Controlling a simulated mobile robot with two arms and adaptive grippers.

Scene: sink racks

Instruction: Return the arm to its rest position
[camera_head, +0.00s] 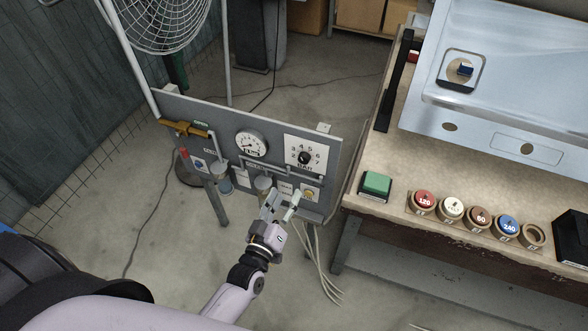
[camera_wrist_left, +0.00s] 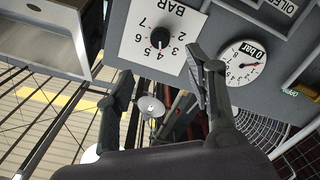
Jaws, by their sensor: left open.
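My left arm (camera_head: 230,300) reaches in from the lower left. Its gripper (camera_head: 282,203) is open, with its two fingers apart and nothing seen between them. It is in front of the lower right part of a grey upright panel (camera_head: 226,128). In the left wrist view the open fingers (camera_wrist_left: 160,68) point towards the panel, which shows upside down. A black knob on a white BAR dial (camera_head: 304,157) sits above the gripper, and it also shows in the wrist view (camera_wrist_left: 162,38). Whether a finger touches the panel, I cannot tell. My right gripper is not in view.
The panel carries a round gauge (camera_head: 251,143) and a brass lever (camera_head: 187,130). A wire fan (camera_head: 165,22) stands behind it. At right a workbench (camera_head: 395,160) bears a green block (camera_head: 377,184), several numbered discs and a metal sink (camera_head: 490,100).

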